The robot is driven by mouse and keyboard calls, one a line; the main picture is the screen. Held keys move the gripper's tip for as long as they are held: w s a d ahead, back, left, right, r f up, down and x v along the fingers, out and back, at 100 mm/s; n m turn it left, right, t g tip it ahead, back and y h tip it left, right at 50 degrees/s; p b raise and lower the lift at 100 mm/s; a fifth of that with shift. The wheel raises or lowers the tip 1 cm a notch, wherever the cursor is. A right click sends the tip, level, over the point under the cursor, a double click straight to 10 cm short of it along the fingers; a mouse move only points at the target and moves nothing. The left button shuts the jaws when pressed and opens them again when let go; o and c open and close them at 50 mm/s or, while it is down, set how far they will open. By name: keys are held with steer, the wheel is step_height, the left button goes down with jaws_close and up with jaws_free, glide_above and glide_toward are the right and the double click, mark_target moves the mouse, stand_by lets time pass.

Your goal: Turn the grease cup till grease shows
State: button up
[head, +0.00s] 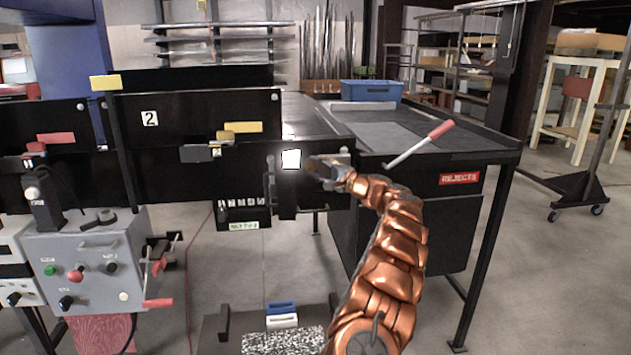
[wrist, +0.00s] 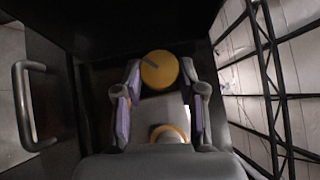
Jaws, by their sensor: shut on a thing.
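The grease cup (wrist: 160,70) shows in the wrist view as a round yellow-brown cap with a dark mark on its face. It sits between the fingertips of my gripper (wrist: 160,88), which is shut on it. A second brass-coloured ring (wrist: 168,133) shows lower down between the fingers. In the head view my gripper (head: 322,170) is at the front of the black conveyor frame (head: 235,165), just right of a bright white square. The cup itself is hard to make out there. I cannot see any grease.
A lever with a red grip (head: 440,130) rises right of my arm, by the table marked REJECTS (head: 459,178). A blue bin (head: 371,90) stands on that table. A grey control box (head: 85,262) stands at left. A metal handle (wrist: 30,105) is left of my gripper.

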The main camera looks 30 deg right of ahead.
steer(key=shift+a+f+m+t+b, duration=0.1)
steer(key=shift+f+m+t+b, duration=0.25)
steer(key=shift+m+t+b, duration=0.85)
steer(key=shift+b, duration=0.5)
steer(key=shift+r, duration=0.2)
steer(key=o, duration=1.1)
steer(key=shift+o, duration=0.2)
steer(key=shift+s, duration=0.1)
steer(key=v, duration=1.2)
steer(key=shift+r, duration=0.1)
